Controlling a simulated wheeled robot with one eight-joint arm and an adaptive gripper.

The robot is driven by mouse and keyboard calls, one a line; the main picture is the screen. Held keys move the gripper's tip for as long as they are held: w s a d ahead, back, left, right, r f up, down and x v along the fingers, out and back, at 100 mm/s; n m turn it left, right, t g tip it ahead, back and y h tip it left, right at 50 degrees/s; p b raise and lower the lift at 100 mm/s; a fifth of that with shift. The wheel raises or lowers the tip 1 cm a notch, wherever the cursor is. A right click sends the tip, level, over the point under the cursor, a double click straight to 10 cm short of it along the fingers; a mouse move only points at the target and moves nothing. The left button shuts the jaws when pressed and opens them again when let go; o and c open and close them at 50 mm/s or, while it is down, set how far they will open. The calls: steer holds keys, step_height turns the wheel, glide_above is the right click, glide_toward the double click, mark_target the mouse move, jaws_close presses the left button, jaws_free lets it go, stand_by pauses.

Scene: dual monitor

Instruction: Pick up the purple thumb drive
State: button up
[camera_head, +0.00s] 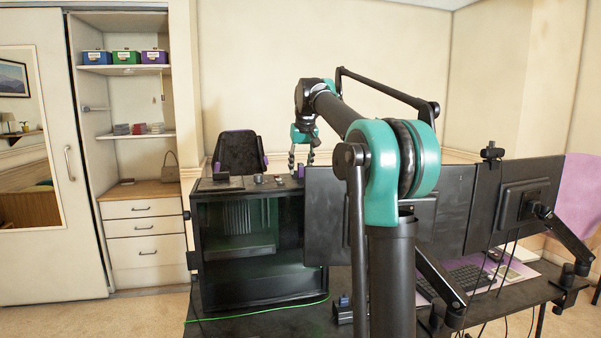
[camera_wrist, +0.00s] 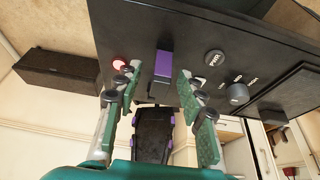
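The purple thumb drive (camera_wrist: 164,64) shows in the wrist view on the black top panel of the computer case. Its lower end there is dark. My gripper (camera_wrist: 157,76) is open and empty, with one green-padded finger on each side of the drive in that view. I cannot tell how far the fingertips are from it. In the head view my gripper (camera_head: 301,160) points down over the top right of the black computer case (camera_head: 200,245), and the drive is too small there to make out for certain.
Beside the drive on the panel are a red-lit button (camera_wrist: 119,64), a PWR button (camera_wrist: 214,58) and a knob (camera_wrist: 236,93). The monitors (camera_head: 455,205) stand right of the case. A dark chair (camera_head: 240,150) is behind it. Shelves (camera_head: 125,70) stand at the left wall.

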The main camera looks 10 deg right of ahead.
jaws_close()
stand_by(0.4)
step_height(320, 180, up, 14)
steer(key=shift+r, duration=0.25)
stand_by(1.3)
stand_by(0.4)
